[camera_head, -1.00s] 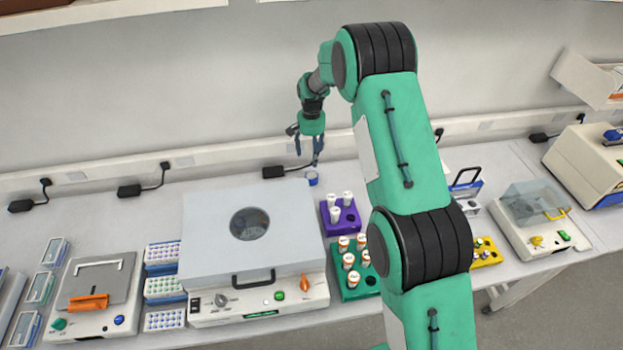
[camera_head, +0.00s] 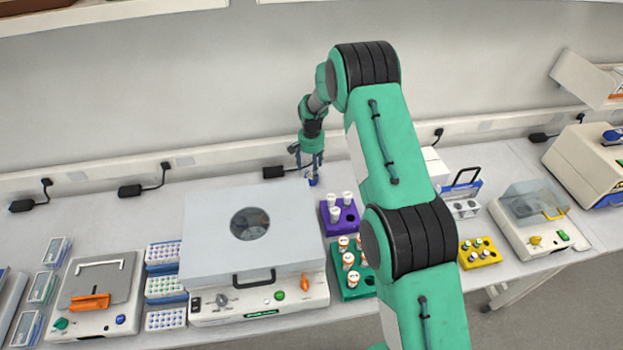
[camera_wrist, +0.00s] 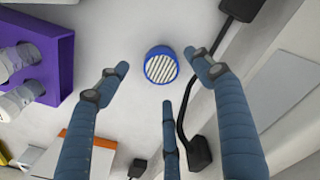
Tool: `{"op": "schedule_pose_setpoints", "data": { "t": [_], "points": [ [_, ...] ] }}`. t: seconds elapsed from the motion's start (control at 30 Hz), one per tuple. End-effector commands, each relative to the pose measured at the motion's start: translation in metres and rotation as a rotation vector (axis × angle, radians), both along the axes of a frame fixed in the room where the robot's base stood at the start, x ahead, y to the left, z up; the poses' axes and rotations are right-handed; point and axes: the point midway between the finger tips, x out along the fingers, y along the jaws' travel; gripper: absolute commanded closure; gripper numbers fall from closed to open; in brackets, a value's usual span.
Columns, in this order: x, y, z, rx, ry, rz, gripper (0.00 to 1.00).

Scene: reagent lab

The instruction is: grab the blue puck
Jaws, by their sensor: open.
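The blue puck (camera_wrist: 161,65) is a small round blue piece with a white ribbed top. It lies on the white bench between the fingers of my gripper (camera_wrist: 155,85) in the wrist view. The three fingers are spread around it with gaps and do not touch it there. In the head view my gripper (camera_head: 312,172) points down at the back of the bench, and the blue puck (camera_head: 312,182) shows only in part between and below the fingers.
A purple rack (camera_head: 325,216) with white-capped tubes stands just in front of the puck. A black power adapter (camera_head: 273,172) and its cable lie close by along the wall. A large white machine (camera_head: 205,225) is to the left. A green rack (camera_head: 350,293) stands nearer the front.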

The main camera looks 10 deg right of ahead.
Motion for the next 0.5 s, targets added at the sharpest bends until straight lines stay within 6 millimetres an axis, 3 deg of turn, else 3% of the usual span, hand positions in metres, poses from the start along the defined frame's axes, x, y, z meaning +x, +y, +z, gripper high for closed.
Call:
{"op": "schedule_pose_setpoints", "data": {
  "t": [0.5],
  "points": [
    [0.0004,-0.0001,-0.0048,0.000,0.000,0.000,0.33]
  ]
}}
